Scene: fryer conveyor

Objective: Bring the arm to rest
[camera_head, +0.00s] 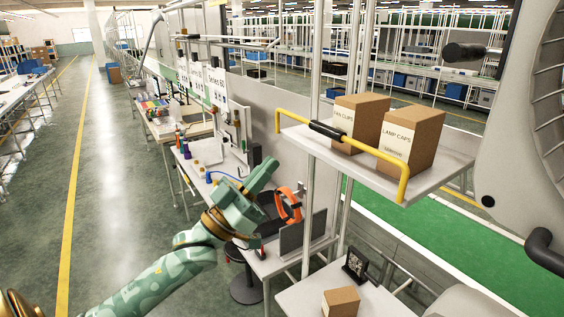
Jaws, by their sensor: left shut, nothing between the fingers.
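My left arm comes in from the lower left, green with bronze-coloured bands. Its gripper (264,174) is raised in the middle of the view, pointing up and to the right. The fingers are shut and hold nothing. The gripper hides part of the workbench behind it. An orange ring-shaped item (288,206) shows just right of the gripper; I cannot tell how far behind it is. My right gripper is not in view.
A white shelf (428,186) with a yellow rail carries two cardboard boxes, one marked LAMP CAPS (413,138). Below it, a small box (341,301) lies on a white table (296,297). Workbenches line the middle. The floor at left is open.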

